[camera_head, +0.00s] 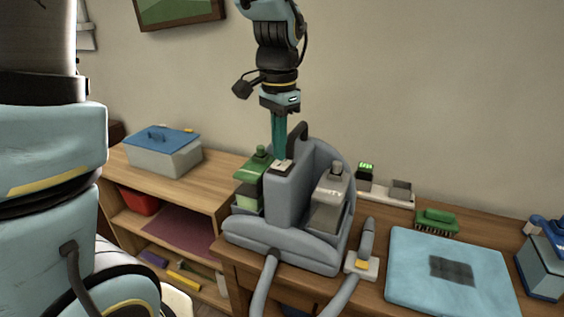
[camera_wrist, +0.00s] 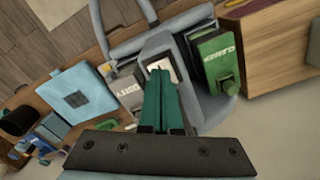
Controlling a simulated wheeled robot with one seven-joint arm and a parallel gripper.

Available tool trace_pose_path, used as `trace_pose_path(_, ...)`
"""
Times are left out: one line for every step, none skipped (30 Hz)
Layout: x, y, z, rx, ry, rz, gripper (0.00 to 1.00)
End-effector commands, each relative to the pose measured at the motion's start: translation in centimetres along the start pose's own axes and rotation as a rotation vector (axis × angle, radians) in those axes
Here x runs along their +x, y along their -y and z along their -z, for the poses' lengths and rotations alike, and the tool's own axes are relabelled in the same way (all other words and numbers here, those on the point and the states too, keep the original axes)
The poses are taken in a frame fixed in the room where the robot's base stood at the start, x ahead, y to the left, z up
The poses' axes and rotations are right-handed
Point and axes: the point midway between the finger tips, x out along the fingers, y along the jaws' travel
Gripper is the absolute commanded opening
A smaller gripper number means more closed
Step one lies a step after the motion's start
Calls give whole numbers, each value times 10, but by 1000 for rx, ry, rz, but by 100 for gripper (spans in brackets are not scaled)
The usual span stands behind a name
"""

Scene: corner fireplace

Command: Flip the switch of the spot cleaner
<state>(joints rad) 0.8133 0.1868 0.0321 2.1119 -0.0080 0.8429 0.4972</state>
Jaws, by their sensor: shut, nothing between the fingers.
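The spot cleaner (camera_head: 285,212) is a grey upright machine with a green tank on its left side and a clear grey tank on its right; it stands on the wooden table. Its switch (camera_head: 282,166) is a dark rocker on a white plate on top of the middle column; the white plate also shows in the wrist view (camera_wrist: 163,68). My gripper (camera_head: 280,156) points straight down with its green fingers shut and empty. The fingertips are at the switch plate and partly cover the switch. I cannot tell whether they touch it, or which way it is set.
A blue cloth with a dark patch (camera_head: 409,258) lies on the table at right, with a green brush (camera_head: 436,221) behind it. A lidded box (camera_head: 162,152) stands on the left shelf unit. The cleaner's hose (camera_head: 343,298) runs over the table's front.

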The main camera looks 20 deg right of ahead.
Motion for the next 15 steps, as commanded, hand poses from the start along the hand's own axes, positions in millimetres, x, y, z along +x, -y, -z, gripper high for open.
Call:
trace_pose_path(0,0,0,0,0,0,0)
trace_pose_path(0,0,0,0,0,0,0)
trace_pose_path(1,0,0,0,0,0,0)
trace_pose_path(1,0,0,0,0,0,0)
trace_pose_path(1,0,0,0,0,0,0)
trace_pose_path(2,0,0,0,0,0,0)
trace_pose_path(2,0,0,0,0,0,0)
trace_pose_path(3,0,0,0,0,0,0)
trace_pose_path(3,0,0,0,0,0,0)
trace_pose_path(4,0,0,0,0,0,0)
trace_pose_path(4,0,0,0,0,0,0)
trace_pose_path(5,0,0,0,0,0,0)
trace_pose_path(5,0,0,0,0,0,0)
trace_pose_path(6,0,0,0,0,0,0)
trace_pose_path(6,0,0,0,0,0,0)
